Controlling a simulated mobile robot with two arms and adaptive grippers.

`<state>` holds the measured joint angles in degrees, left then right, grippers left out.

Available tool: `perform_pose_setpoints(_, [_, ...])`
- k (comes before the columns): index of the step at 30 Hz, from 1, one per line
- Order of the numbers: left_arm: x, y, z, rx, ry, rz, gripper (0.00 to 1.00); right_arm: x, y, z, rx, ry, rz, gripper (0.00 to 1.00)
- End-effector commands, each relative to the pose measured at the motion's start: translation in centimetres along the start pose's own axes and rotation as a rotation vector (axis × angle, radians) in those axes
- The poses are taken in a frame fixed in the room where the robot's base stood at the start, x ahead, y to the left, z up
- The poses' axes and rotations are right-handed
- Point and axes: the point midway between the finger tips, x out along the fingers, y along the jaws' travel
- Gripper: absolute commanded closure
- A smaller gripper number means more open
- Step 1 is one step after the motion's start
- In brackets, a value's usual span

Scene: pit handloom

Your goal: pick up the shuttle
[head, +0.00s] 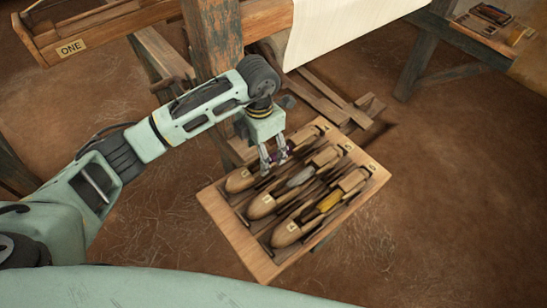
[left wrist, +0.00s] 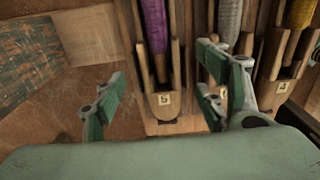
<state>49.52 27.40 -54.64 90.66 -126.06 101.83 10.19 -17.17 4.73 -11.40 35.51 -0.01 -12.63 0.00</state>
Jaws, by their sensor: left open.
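Three wooden boat-shaped shuttles lie side by side in a wooden tray (head: 233,224). The farthest-left shuttle (head: 240,181) carries a purple bobbin, the middle shuttle (head: 262,206) a grey one, and the nearest shuttle (head: 287,233) a yellow one. My left gripper (head: 274,163) is open over the purple-bobbin shuttle and hides part of it. In the left wrist view, that shuttle's purple bobbin (left wrist: 154,28) and labelled end lie between the spread fingers (left wrist: 160,80). I cannot tell whether the fingers touch it. My right gripper is not in view.
A loom post (head: 214,40) and white cloth (head: 345,25) stand just behind the tray. A wooden box marked ONE (head: 75,45) is at upper left. A bench (head: 480,35) is at upper right. The earthen floor right of the tray is clear.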

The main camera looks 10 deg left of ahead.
Motion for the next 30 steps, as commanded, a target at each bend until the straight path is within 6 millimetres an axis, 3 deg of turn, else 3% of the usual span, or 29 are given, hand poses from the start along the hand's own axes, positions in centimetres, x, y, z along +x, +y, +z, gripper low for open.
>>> perform_pose_setpoints(7, [3.5,0.0,0.0,-0.002,0.000,-0.004,0.34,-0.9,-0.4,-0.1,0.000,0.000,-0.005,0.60])
perform_pose_setpoints(16, [4.2,0.1,0.0,0.000,-0.003,-0.002,0.34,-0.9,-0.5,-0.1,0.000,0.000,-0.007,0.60])
perform_pose_setpoints(30, [4.1,0.0,0.1,-0.001,-0.003,-0.003,0.75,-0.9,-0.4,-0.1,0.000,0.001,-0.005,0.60])
